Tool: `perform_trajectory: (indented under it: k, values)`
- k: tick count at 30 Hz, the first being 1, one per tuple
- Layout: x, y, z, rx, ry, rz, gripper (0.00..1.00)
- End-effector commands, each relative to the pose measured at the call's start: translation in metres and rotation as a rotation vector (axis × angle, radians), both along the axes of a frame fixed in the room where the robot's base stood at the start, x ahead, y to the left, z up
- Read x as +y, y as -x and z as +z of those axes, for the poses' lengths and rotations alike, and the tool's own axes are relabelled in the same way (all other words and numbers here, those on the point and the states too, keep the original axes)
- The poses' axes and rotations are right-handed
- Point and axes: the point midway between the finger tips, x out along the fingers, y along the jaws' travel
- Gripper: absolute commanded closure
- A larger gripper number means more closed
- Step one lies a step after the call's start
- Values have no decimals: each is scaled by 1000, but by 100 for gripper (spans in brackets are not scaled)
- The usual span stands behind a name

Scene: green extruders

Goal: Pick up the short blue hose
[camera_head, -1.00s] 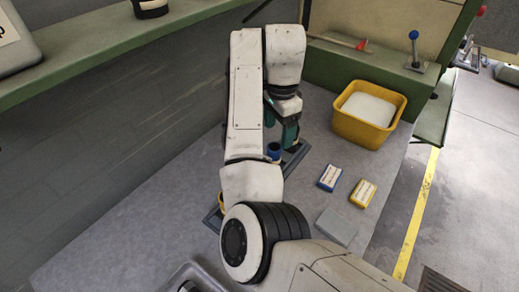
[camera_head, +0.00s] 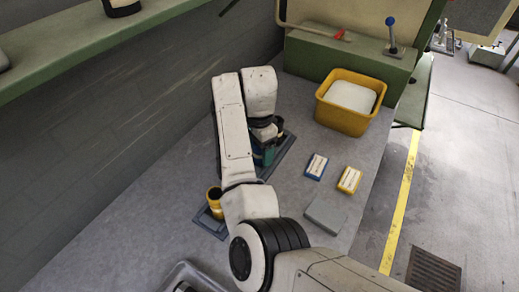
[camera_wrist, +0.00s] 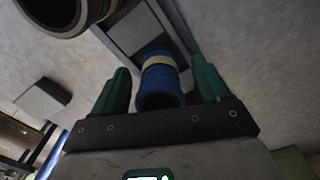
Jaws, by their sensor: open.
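The short blue hose (camera_wrist: 160,88) with a pale yellow band shows in the wrist view, in a grey tray (camera_wrist: 128,33). It lies between the two green fingers of my gripper (camera_wrist: 161,80), with gaps visible on both sides. The fingers are open and not visibly closed on it. In the head view my gripper (camera_head: 264,156) is low over the tray (camera_head: 282,152), and its fingers and wrist hide most or all of the blue hose.
A yellow-and-dark hose (camera_head: 214,202) stands left of my gripper. Blue (camera_head: 316,167) and yellow (camera_head: 349,180) boxes and a grey block (camera_head: 325,215) lie to the right. A yellow bin (camera_head: 345,118) stands behind. A green shelf (camera_head: 75,58) runs along the left wall.

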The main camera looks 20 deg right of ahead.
Motion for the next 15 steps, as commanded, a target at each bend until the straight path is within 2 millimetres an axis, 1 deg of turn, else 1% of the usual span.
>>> perform_trajectory:
  k: [7, 8, 15]
  values:
    - [0, 0, -2, -1, 0, 0, 24]
    - [0, 0, -2, -1, 0, 0, 26]
    - [0, 0, -2, -1, 0, 0, 49]
